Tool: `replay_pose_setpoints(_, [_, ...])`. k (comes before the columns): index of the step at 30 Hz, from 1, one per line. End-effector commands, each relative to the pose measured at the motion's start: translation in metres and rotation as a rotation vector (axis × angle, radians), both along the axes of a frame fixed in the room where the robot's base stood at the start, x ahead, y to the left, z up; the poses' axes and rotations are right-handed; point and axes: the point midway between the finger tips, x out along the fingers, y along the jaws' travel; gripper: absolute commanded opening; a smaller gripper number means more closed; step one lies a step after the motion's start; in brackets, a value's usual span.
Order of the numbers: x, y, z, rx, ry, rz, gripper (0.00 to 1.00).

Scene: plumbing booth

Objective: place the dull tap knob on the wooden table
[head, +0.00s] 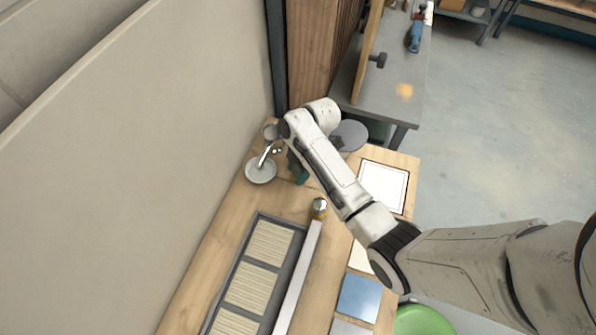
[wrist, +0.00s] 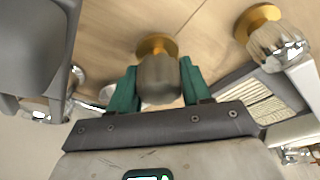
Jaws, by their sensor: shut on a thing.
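The dull tap knob (wrist: 160,80) has a matt grey-brown grip and a brass base, and sits between my gripper's (wrist: 158,88) green fingers in the wrist view. My gripper is shut on it, with the brass end toward the wooden table (head: 199,268). I cannot tell whether the base touches the wood. In the head view my gripper (head: 299,170) is low over the far part of the table, and the knob is hidden there. A shiny faceted knob with a brass base (wrist: 272,40) stands apart to the right; it also shows in the head view (head: 319,206).
A pale round dish (head: 261,171) and chrome tap parts (head: 266,153) are left of my gripper, near the wall. A grey round plate (head: 350,134) lies beyond. A grey tray with ribbed panels (head: 260,269) and white and blue tiles (head: 359,297) lie nearer.

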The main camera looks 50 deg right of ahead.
Motion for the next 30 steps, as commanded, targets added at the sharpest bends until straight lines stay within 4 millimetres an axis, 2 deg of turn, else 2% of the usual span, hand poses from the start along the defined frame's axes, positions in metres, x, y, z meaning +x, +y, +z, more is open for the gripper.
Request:
replay_pose_setpoints(5, [0.000, 0.000, -0.014, 0.000, -0.001, 0.000, 0.15])
replay_pose_setpoints(15, [-0.001, 0.000, -0.018, 0.000, -0.001, 0.001, 0.15])
replay_pose_setpoints(16, [-0.001, 0.000, -0.018, 0.000, 0.000, 0.000, 0.49])
replay_pose_setpoints(24, [-0.001, 0.000, -0.018, 0.000, 0.000, 0.000, 0.74])
replay_pose_setpoints(30, [-0.001, 0.000, -0.017, 0.000, 0.000, 0.000, 0.74])
